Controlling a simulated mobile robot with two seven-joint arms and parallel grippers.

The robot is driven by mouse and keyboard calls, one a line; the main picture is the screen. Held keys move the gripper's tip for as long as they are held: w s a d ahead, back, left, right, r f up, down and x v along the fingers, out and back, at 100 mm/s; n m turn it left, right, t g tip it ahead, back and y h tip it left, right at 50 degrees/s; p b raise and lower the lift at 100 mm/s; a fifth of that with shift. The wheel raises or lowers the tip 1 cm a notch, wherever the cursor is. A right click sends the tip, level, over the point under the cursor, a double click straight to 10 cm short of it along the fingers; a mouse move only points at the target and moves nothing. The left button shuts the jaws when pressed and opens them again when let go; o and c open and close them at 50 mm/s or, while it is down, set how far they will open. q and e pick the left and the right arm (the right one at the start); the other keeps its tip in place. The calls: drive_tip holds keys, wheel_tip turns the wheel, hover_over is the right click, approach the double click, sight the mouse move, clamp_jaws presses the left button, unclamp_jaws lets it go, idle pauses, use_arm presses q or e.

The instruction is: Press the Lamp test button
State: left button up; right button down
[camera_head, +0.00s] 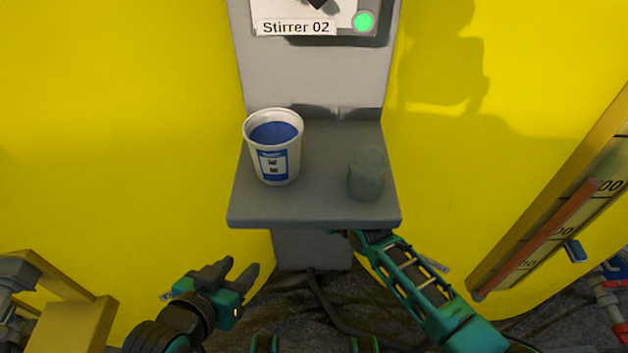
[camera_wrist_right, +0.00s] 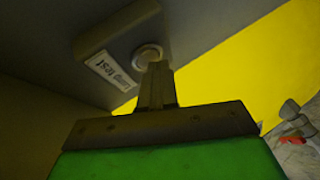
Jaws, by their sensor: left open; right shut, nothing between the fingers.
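The Lamp test button (camera_wrist_right: 148,54) is a pale round button in a light ring on a grey box. Its label (camera_wrist_right: 112,72) reading "Lamp test" is beside it in the right wrist view. My right gripper (camera_wrist_right: 157,68) is shut and empty, its fingertips right at the button and overlapping its lower edge; I cannot tell whether they touch. In the head view the button is hidden, and my right gripper's tip is mostly hidden below the shelf's front edge. My left gripper (camera_head: 243,275) is open and empty, low and left of the grey post.
A grey shelf (camera_head: 310,212) carries a white cup (camera_head: 273,166) with blue contents and a grey-green cylinder (camera_head: 366,178). Above is a "Stirrer 02" panel (camera_head: 296,27) with a lit green lamp (camera_head: 363,21). Yellow tanks flank both sides; a level gauge (camera_head: 560,225) stands right.

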idle(0.3)
drive_tip(key=shift+s+p, duration=0.7)
drive_tip(key=shift+s, duration=0.1)
drive_tip(key=s+p, duration=0.3)
drive_tip(key=s, duration=0.2)
drive_tip(key=shift+p, duration=0.3)
idle(0.5)
